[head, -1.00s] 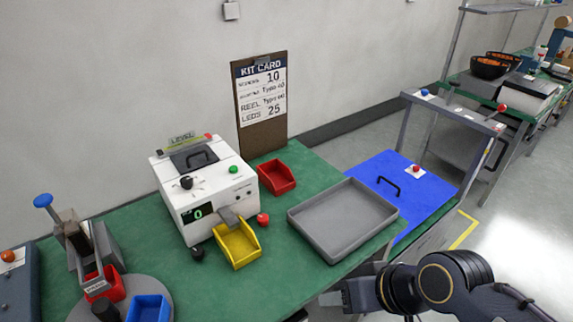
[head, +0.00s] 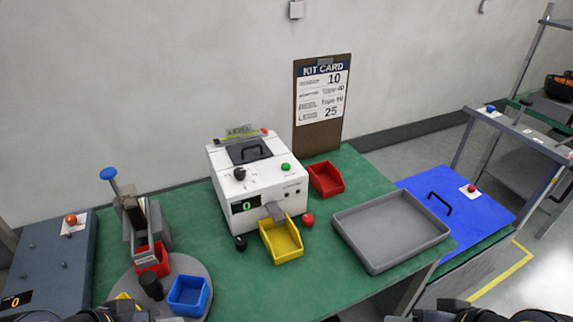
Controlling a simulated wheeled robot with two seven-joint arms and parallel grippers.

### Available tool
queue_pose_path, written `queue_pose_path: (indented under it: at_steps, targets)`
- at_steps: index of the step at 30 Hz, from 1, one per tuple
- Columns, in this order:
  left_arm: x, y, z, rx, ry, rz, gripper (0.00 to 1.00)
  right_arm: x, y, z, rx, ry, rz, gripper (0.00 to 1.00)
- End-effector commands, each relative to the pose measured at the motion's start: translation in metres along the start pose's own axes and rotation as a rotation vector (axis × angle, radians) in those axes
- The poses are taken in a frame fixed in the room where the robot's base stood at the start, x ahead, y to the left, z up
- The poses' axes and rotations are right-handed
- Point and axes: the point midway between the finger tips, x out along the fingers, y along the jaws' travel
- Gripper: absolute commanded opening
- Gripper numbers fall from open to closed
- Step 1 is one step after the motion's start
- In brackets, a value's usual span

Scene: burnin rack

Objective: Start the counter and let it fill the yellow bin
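The counter (head: 230,178) is a white box on the green bench, with a dark-handled lid on top. Its display (head: 245,205) reads 0. Dark parts of my two arms show at the bottom edge, left and right of centre. The fingers of both grippers are not visible, and neither arm is near the counter.
An empty grey tray (head: 391,263) and a red bin (head: 326,181) stand right of the counter. A press with a blue knob (head: 108,174) and a turntable with a blue bin (head: 189,296) stand left. The kit card (head: 323,90) reads 10 and 25. A blue panel (head: 425,224) lies right.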

Motion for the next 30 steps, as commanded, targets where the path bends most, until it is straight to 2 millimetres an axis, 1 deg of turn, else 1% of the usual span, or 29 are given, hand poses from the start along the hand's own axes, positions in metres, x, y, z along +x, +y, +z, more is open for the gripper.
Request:
queue_pose_path:
  at_steps: [4, 5, 12, 13, 30]
  targets:
    - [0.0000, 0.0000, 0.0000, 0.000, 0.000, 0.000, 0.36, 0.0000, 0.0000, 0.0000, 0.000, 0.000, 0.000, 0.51]
    - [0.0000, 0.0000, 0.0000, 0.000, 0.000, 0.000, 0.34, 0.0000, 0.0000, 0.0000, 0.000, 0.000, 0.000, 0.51]
    - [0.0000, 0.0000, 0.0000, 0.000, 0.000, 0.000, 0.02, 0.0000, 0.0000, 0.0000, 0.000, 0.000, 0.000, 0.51]
    - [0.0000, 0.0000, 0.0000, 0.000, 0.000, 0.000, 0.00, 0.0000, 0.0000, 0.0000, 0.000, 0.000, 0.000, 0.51]
    - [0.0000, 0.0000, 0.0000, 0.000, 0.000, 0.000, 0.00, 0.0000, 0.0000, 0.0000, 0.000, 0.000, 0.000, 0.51]
